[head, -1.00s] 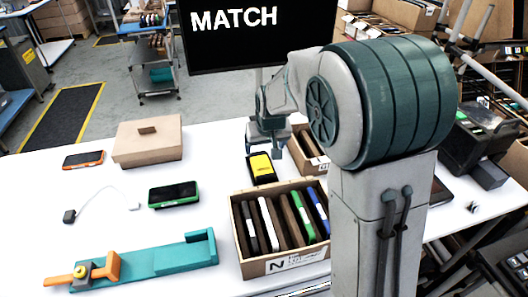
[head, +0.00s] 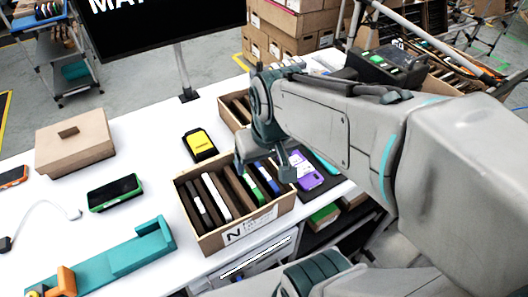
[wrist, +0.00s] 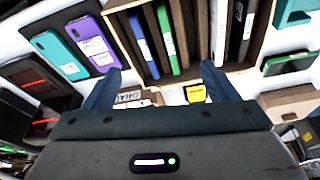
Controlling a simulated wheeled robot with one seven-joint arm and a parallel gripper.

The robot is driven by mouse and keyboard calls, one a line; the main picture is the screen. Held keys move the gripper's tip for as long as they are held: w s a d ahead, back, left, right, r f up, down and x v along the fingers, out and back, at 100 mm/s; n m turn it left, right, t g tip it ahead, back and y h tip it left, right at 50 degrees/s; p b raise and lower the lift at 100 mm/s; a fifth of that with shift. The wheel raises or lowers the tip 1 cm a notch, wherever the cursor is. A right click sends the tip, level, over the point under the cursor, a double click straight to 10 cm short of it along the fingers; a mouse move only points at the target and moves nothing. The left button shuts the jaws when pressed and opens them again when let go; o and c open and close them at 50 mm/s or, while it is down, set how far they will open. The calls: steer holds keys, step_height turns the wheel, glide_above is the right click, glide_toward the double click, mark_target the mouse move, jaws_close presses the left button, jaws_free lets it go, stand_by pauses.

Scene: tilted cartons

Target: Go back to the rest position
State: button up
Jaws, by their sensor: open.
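My gripper (head: 264,168) is open and empty, pointing down above the right part of the open carton (head: 238,236) in the head view. In the wrist view its two fingers (wrist: 160,86) are spread wide apart with nothing between them. The carton holds several phones upright in slots, among them a white one (head: 216,196), a green one (head: 253,186) and a blue one (head: 265,178). Part of the carton's back right is hidden by my gripper. My arm reaches in from the right.
A yellow-faced device (head: 200,146) lies behind the carton, near a second carton (head: 236,108). A purple phone (head: 312,182) lies to the right. A green-edged phone (head: 115,192), a teal holder (head: 128,255) and a closed box (head: 75,143) stand left. A screen (head: 150,25) rises behind.

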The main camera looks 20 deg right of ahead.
steer(key=shift+s+d+f, duration=0.15)
steer(key=shift+s+d, duration=0.05)
steer(key=shift+s, duration=0.6)
steer(key=shift+s+d+f, duration=0.1)
steer(key=shift+s+d, duration=0.1)
steer(key=shift+s, duration=0.55)
